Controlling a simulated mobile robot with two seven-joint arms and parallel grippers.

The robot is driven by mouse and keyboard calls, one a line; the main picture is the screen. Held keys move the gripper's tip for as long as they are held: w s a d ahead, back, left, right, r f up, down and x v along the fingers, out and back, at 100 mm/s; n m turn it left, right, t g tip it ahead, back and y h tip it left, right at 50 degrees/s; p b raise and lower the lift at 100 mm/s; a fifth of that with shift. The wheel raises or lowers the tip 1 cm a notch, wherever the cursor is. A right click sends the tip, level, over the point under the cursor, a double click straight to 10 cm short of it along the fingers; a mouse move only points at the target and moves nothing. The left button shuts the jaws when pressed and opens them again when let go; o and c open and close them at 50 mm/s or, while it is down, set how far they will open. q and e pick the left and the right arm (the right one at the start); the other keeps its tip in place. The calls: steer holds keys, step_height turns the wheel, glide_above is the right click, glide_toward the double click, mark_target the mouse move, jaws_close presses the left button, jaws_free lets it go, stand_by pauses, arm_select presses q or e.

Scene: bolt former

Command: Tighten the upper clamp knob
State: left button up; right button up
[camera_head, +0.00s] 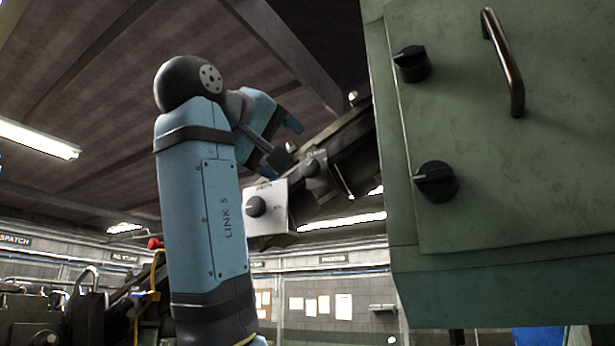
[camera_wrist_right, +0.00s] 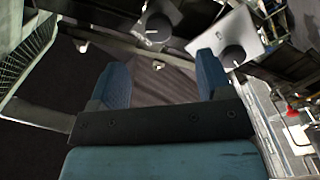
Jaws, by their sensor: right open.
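The upper clamp knob (camera_head: 312,167) is a dark round knob on a grey plate, on the sloping rail in the middle of the head view. A lower dark knob (camera_head: 256,206) sits on a pale plate down the slope to its left. My right gripper (camera_head: 286,141) is just above and left of the upper knob, with its blue fingers apart and nothing between them. In the right wrist view, the open gripper (camera_wrist_right: 160,72) has the upper knob (camera_wrist_right: 158,27) beyond its fingertips, and the lower knob (camera_wrist_right: 233,56) beyond the right finger. My left gripper is not seen.
A large green cabinet (camera_head: 480,220) fills the right side, with two black knobs and a handle (camera_head: 504,62). A red-tipped part (camera_head: 155,243) and dark machinery stand at lower left. Open space lies left of the rail.

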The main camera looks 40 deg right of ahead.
mark_target(307, 166)
steer(key=p+x, duration=0.1)
steer(key=x, duration=0.7)
steer(key=shift+w+d+r, duration=0.1)
steer(key=shift+d+r, duration=0.05)
steer(key=shift+d, duration=0.15)
steer(key=m+p, duration=0.1)
steer(key=m, duration=0.2)
steer(key=shift+a+m+p, duration=0.3)
steer(key=shift+m+p, duration=0.05)
steer(key=shift+m, duration=0.65)
steer(key=shift+a+m, duration=0.2)
steer(key=shift+m, duration=1.2)
steer(key=m, duration=0.2)
steer(key=shift+d+m, duration=0.3)
steer(key=shift+m, duration=0.1)
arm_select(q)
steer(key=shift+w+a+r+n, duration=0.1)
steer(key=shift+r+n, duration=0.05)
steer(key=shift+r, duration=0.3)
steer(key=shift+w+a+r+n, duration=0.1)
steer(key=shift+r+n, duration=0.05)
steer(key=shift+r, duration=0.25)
arm_select(e)
steer(key=shift+a+m, duration=0.15)
steer(key=shift+m, duration=0.15)
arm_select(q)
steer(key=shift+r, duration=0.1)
